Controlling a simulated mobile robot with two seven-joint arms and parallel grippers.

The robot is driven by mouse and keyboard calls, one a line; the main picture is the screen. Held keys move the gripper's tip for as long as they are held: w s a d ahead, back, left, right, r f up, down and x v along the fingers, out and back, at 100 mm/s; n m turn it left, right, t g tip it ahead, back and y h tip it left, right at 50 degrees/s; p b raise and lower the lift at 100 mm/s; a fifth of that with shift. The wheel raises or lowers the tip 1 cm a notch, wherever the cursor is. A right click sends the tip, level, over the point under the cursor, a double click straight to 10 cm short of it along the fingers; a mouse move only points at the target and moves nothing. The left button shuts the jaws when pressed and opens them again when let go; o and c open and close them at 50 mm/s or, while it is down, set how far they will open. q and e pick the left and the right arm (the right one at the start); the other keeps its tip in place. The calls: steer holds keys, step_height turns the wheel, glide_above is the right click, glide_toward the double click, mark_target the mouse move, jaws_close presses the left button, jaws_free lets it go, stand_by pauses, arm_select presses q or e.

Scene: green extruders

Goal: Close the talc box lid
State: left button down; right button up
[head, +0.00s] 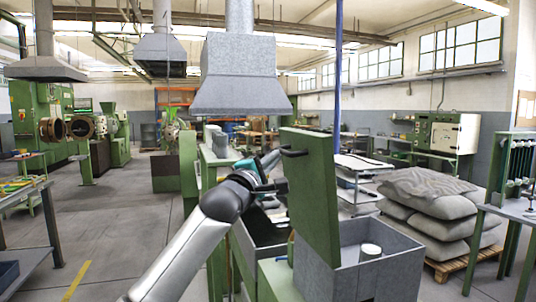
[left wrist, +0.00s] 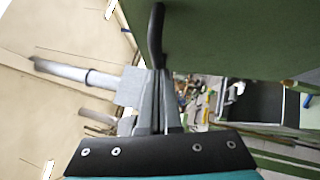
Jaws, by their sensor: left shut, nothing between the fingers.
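The talc box (head: 390,272) is a grey metal bin at the lower middle right of the head view. Its green lid (head: 312,200) stands open, nearly upright, on the box's left side. A black handle (head: 294,152) is on the lid's upper left; it also shows in the left wrist view (left wrist: 157,35). My left gripper (head: 277,157) is at the lid's left side, close to the handle. In the left wrist view its fingers (left wrist: 155,75) are together, with tips by the handle's end; I cannot tell whether they touch it. My right gripper is out of view.
A white round container (head: 370,250) is inside the box. Grey sacks (head: 425,195) are stacked on a wooden pallet at the right. A grey extractor hood (head: 240,75) hangs above. Open floor (head: 110,230) lies at the left.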

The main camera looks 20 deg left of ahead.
mark_target(301, 146)
arm_select(q)
steer(key=w+d+r+p, duration=0.1)
steer(key=d+p, duration=0.1)
steer(key=p, duration=0.1)
steer(key=w+d+m+g+p, duration=0.1)
steer(key=d+p, duration=0.1)
steer(key=p, duration=0.2)
steer(key=w+d+r+m+g+p, duration=0.1)
steer(key=w+d+p, duration=0.1)
steer(key=p, duration=0.1)
steer(key=shift+r+p, duration=0.3)
steer(key=shift+r, duration=0.05)
steer(key=w+d+f+m+g+y, duration=0.1)
steer(key=w+d+m+g, duration=0.2)
steer(key=w+d, duration=0.4)
steer(key=shift+w+d+f, duration=0.25)
steer(key=shift+d+f, duration=0.15)
steer(key=shift+d, duration=1.65)
